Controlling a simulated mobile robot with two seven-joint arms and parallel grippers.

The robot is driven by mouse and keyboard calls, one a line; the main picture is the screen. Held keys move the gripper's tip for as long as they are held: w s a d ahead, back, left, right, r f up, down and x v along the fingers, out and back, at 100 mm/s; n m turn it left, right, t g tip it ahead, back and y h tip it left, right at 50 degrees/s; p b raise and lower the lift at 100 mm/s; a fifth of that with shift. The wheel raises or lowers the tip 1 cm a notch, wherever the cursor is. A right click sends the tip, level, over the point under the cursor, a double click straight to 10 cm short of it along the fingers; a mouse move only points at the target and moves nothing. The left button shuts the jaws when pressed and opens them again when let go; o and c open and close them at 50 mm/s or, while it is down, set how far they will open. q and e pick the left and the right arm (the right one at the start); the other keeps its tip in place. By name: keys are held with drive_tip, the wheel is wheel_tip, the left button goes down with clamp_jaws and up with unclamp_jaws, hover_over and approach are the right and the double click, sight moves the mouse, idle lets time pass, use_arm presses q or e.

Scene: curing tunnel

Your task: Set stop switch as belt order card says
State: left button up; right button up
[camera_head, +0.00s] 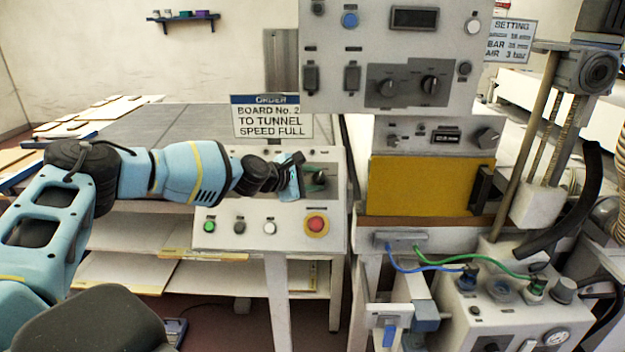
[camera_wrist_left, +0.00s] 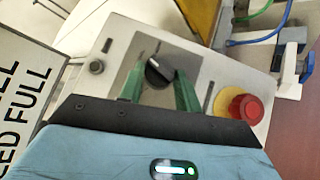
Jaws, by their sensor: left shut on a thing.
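The order card (camera_head: 272,117) stands behind the sloped control box and reads "BOARD No. 2 TO TUNNEL SPEED FULL". My left gripper (camera_head: 314,178) reaches in over the box's upper part. In the left wrist view its green fingers (camera_wrist_left: 160,75) are shut on a black rotary knob (camera_wrist_left: 159,70) with a pale pointer line, set on a grey plate. The plate's markings are too small to read. A red mushroom stop button (camera_head: 317,224) on a yellow ring is on the lower right of the box and also shows in the left wrist view (camera_wrist_left: 246,108). My right gripper is out of view.
The control box (camera_head: 270,243) also has a green button (camera_head: 209,226), a black one (camera_head: 239,227) and a white one (camera_head: 269,228). A larger panel (camera_head: 425,45) with knobs overhangs at the upper right. A yellow panel (camera_head: 418,186) and a hose unit (camera_head: 515,310) stand to the right.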

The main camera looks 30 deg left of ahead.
use_arm(q)
drive_tip(key=shift+d+r, duration=0.1)
drive_tip(key=shift+r, duration=0.1)
drive_tip(key=o, duration=1)
drive_tip(key=shift+f, duration=0.1)
drive_tip(key=shift+c, duration=0.2)
drive_tip(key=v, duration=0.7)
drive_tip(key=shift+s, duration=0.35)
